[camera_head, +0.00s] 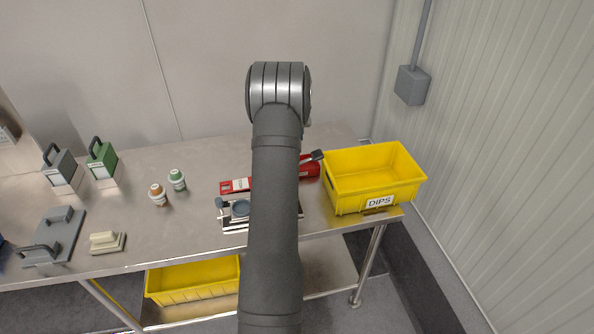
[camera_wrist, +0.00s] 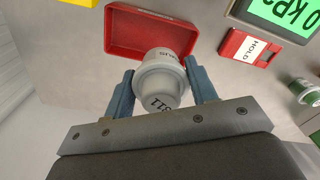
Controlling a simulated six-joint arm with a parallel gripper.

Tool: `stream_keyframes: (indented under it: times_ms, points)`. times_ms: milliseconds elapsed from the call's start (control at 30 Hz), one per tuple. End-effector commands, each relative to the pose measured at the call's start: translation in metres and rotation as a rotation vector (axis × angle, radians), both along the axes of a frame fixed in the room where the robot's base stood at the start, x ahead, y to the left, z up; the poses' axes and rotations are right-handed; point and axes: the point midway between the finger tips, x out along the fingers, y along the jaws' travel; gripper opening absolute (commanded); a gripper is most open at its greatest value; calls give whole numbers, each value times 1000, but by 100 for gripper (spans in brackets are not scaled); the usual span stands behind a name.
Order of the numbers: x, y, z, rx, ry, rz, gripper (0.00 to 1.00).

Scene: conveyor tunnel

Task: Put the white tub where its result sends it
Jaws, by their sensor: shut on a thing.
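In the wrist view my gripper (camera_wrist: 162,86) has its two blue fingers on either side of the white tub (camera_wrist: 158,82). The tub carries dark printing, partly readable as "811". A red tray (camera_wrist: 125,38) lies beyond the tub, which overlaps its front edge in the picture; I cannot tell whether they touch. A green display (camera_wrist: 285,15) reading 0 kPa is at the upper right. A red piece with a white HOLD label (camera_wrist: 245,47) is below it. In the head view my arm hides the gripper and the tub; part of the red tray (camera_head: 309,169) shows.
A yellow bin labelled DIPS (camera_head: 379,203) stands at the table's right end. The HOLD piece (camera_head: 236,186) and a small grey-blue device (camera_head: 240,209) are left of my arm. Orange-lidded (camera_head: 158,196) and green-lidded (camera_head: 177,180) tubs stand further left. Another yellow bin (camera_head: 193,292) is below the tabletop.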

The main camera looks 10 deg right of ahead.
Motion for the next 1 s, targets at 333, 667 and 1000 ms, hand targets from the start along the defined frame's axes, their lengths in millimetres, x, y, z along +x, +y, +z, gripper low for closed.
stream_keyframes:
  times_ms: [333, 667, 1000]
  points:
    - [5, -19, -29, 1, 4, 132, 11]
    - [6, -19, -72, -1, 0, 130, 11]
    - [6, -19, -109, 0, 1, 129, 11]
